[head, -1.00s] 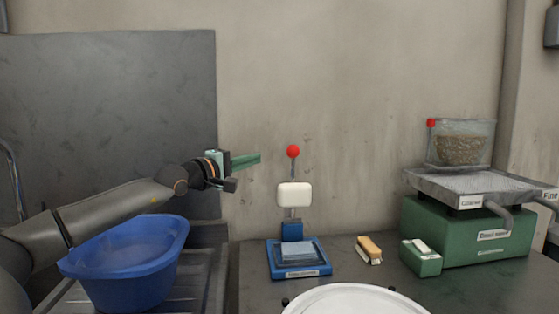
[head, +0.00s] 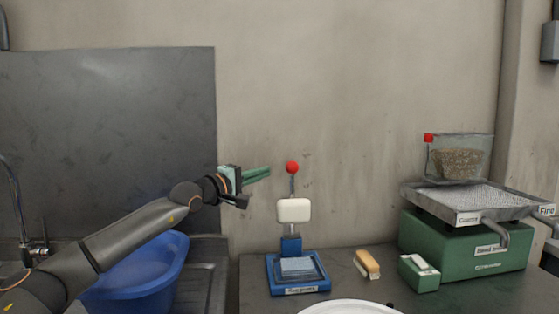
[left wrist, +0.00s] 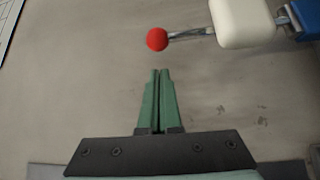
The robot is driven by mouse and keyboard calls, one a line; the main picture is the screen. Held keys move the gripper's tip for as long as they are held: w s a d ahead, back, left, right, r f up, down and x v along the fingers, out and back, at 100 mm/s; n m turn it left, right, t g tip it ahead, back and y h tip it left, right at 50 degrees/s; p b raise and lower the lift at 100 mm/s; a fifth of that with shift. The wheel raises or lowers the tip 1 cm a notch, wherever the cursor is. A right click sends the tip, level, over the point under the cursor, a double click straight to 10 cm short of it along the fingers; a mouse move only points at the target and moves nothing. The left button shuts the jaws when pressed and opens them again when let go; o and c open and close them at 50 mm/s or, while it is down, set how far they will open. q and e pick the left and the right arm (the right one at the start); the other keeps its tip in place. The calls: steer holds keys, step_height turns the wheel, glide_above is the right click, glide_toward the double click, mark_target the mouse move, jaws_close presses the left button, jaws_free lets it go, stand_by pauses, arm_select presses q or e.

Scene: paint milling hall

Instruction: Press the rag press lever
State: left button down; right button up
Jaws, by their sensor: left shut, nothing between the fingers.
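The rag press (head: 298,287) stands on the dark bench, a blue base with a pale pad and a white block (head: 294,211) above it. Its lever stands upright, topped by a red ball (head: 292,168). In the left wrist view the red ball (left wrist: 157,39) lies just beyond the fingertips, with the white block (left wrist: 243,22) to its right. My left gripper (head: 268,172) has green fingers, shut and empty, left of the red ball at about its height in the head view. In the left wrist view the closed fingers (left wrist: 160,72) show a gap to the ball. My right gripper is not in view.
A blue tub (head: 140,275) sits in the sink area at left, behind my left arm. Right of the press lie a wooden-backed brush (head: 367,264), a small green box (head: 418,273) and a green bead mill (head: 465,246) with a tray. A white round thing (head: 350,308) is at the front.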

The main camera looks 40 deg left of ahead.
arm_select(q)
steer(key=w+p, duration=0.1)
steer(key=w, duration=0.1)
steer(key=w+p, duration=0.1)
steer(key=w, duration=0.1)
steer(key=w+p, duration=0.1)
steer(key=w, duration=0.1)
steer(key=shift+w+a+r, duration=0.15)
steer(key=shift+w+r, duration=0.15)
steer(key=shift+w, duration=0.3)
steer(key=shift+f, duration=0.15)
